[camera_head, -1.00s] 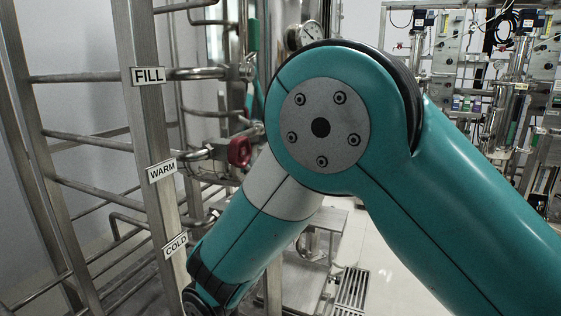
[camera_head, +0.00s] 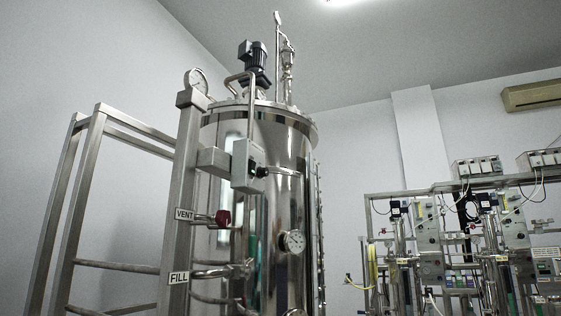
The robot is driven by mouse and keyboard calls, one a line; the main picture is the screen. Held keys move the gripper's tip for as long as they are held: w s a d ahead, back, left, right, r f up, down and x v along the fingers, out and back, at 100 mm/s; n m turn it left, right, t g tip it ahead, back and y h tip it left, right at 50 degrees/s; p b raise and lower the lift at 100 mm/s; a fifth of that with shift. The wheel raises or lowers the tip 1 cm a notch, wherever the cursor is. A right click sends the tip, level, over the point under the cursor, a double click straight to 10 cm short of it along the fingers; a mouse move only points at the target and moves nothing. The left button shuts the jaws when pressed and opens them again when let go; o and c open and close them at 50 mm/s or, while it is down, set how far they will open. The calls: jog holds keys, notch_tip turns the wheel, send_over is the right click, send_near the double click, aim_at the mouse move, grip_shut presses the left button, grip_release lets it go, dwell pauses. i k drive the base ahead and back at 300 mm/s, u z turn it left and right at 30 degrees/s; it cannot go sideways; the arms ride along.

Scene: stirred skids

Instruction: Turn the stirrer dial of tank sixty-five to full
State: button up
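A tall polished steel tank (camera_head: 287,200) stands in the middle of the view. A dark stirrer motor (camera_head: 254,62) sits on its lid. A grey control box (camera_head: 243,165) is mounted on the skid frame in front of the tank. A small dark knob (camera_head: 261,172) sticks out from its right face, next to a green spot. I cannot read its setting, nor tell for sure that it is the stirrer dial. No number sixty-five is readable on the tank. My gripper and arm are not in view.
A red-handled valve (camera_head: 222,218) is by the VENT label (camera_head: 184,214), above the FILL label (camera_head: 179,278). Gauges show on the frame post (camera_head: 196,82) and tank (camera_head: 292,242). Steel rails (camera_head: 120,267) stand left. Another equipment rack (camera_head: 450,240) stands right. The floor is out of view.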

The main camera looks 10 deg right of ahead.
aim_at(262, 171)
jog(key=u, duration=0.1)
jog(key=k, duration=0.45)
jog(key=z, duration=0.85)
jog(key=i, duration=1.25)
jog(key=u, duration=0.35)
